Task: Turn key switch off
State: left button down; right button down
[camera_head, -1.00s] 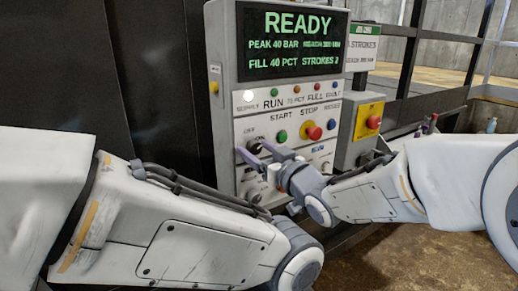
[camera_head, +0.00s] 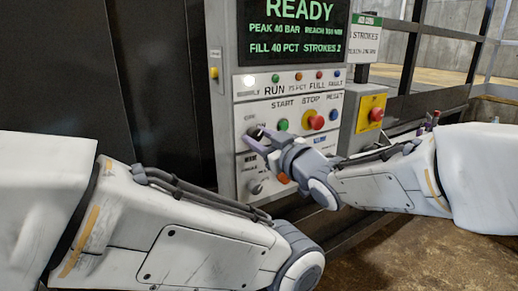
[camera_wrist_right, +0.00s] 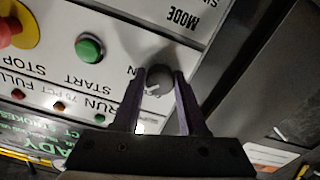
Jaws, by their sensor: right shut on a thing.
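The key switch (camera_head: 256,133) is a dark round knob at the left of the control panel, beside OFF and ON lettering. It also shows in the right wrist view as a dark grey knob (camera_wrist_right: 158,80) between the fingers. My right gripper (camera_head: 259,141) reaches the panel from the right and is shut on the knob, one finger on each side. In the right wrist view the fingertips of my right gripper (camera_wrist_right: 163,76) flank the knob. My left arm crosses the lower left of the head view; its gripper is not visible.
The panel (camera_head: 242,111) carries a green START button (camera_head: 282,125), a red STOP button (camera_head: 315,122) on yellow, and a lower selector (camera_head: 256,186). The display (camera_head: 293,30) reads READY. A red button on a yellow box (camera_head: 376,114) stands to the right. A dark wall is at left.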

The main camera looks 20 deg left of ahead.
jog(key=n+b, duration=0.4)
jog(key=shift+f+n+b, duration=0.2)
jog(key=shift+n+b, duration=0.1)
jog(key=shift+r+n+b, duration=0.15)
jog(key=shift+n+b, duration=1.3)
jog(key=shift+n, duration=0.55)
jog(key=shift+c, duration=2.2)
grip_release()
jog(key=shift+r, duration=0.1)
jog(key=shift+d, duration=0.1)
